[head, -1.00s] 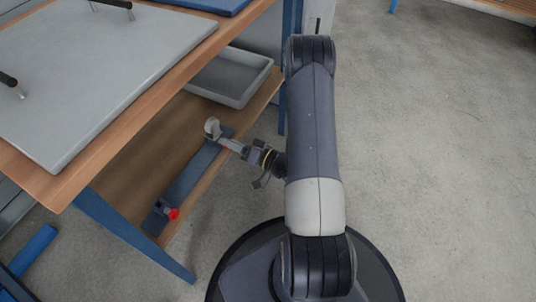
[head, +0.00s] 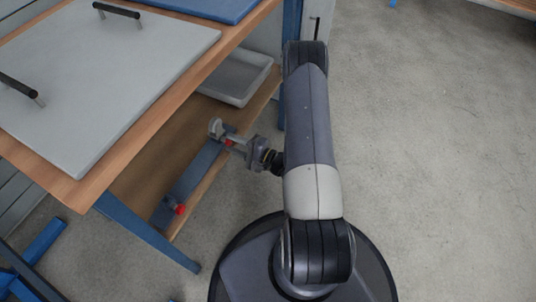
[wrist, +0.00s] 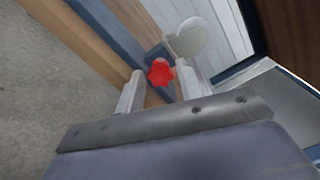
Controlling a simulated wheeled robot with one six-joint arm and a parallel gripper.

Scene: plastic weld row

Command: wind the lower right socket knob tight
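A red lobed knob (wrist: 160,73) shows in the wrist view between my two finger tips, beside a pale round part (wrist: 188,38). In the head view this knob (head: 229,142) is partly hidden at my gripper (head: 227,137), by the far end of a dark blue-grey rail (head: 194,172) under the bench. My gripper (wrist: 161,77) is open, one finger on each side of the knob. Narrow gaps seem to show between the fingers and the knob. A second red knob (head: 180,209) sits at the rail's near end, away from my gripper.
The wooden bench top (head: 150,115) with a grey lidded panel (head: 110,80) overhangs the lower shelf (head: 140,150). A grey tray (head: 235,78) stands on the shelf behind the rail. A blue bench leg (head: 150,235) is at the near side. The floor at right is clear.

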